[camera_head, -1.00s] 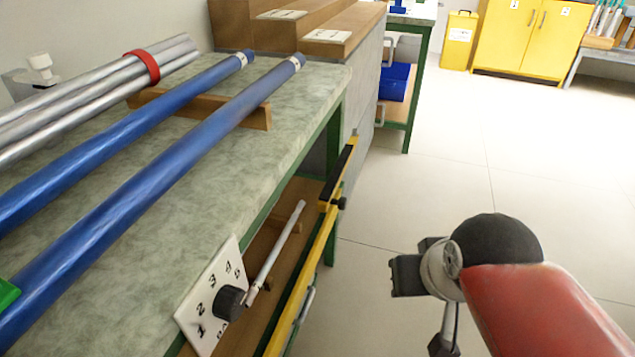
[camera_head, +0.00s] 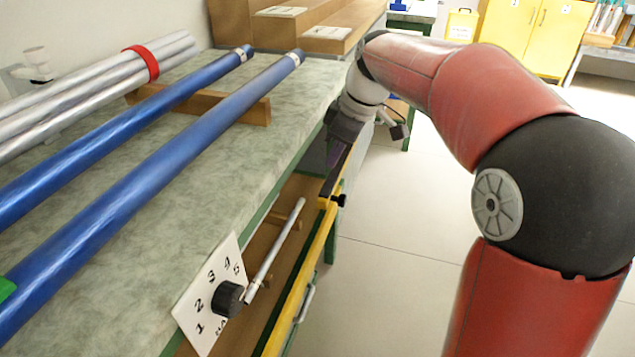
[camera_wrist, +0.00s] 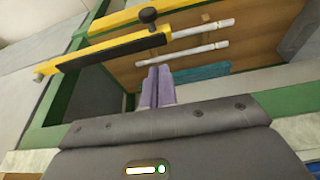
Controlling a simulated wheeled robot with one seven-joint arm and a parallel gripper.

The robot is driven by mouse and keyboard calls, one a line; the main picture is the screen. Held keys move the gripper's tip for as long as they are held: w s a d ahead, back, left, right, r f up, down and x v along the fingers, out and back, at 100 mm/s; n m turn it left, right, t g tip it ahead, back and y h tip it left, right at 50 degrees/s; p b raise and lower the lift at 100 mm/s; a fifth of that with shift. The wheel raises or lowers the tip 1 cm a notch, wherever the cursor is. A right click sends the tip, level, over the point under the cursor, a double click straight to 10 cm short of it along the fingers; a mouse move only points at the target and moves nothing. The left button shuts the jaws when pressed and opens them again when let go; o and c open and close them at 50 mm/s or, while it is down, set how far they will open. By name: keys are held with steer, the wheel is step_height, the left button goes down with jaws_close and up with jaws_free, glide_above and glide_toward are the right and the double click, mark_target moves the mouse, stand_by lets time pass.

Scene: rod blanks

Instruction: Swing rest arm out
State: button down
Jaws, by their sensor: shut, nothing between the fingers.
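The rest arm is a yellow bar with a black top strip. In the wrist view the rest arm (camera_wrist: 110,51) lies across the upper left, along the bench front. A black knob (camera_wrist: 149,16) stands by its right end; the knob also shows in the head view (camera_head: 339,200). My gripper (camera_head: 334,158) is at the bench front, over the far part of the rest arm and hiding some of it. In the wrist view the purple fingers of my gripper (camera_wrist: 156,76) are together and empty, just short of the bar; contact cannot be told.
Blue rods (camera_head: 180,130) and silver tubes (camera_head: 100,85) lie on the green bench top (camera_head: 120,170). A numbered dial plate (camera_head: 210,295) is on the bench front. A yellow rail (camera_head: 305,290) runs along the lower shelf. The floor (camera_head: 390,270) on the right is clear.

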steer(key=shift+w+a, duration=0.15)
steer(key=shift+w, duration=0.1)
steer(key=shift+f, duration=0.1)
steer(key=b+x, duration=0.1)
steer(key=x, duration=0.9)
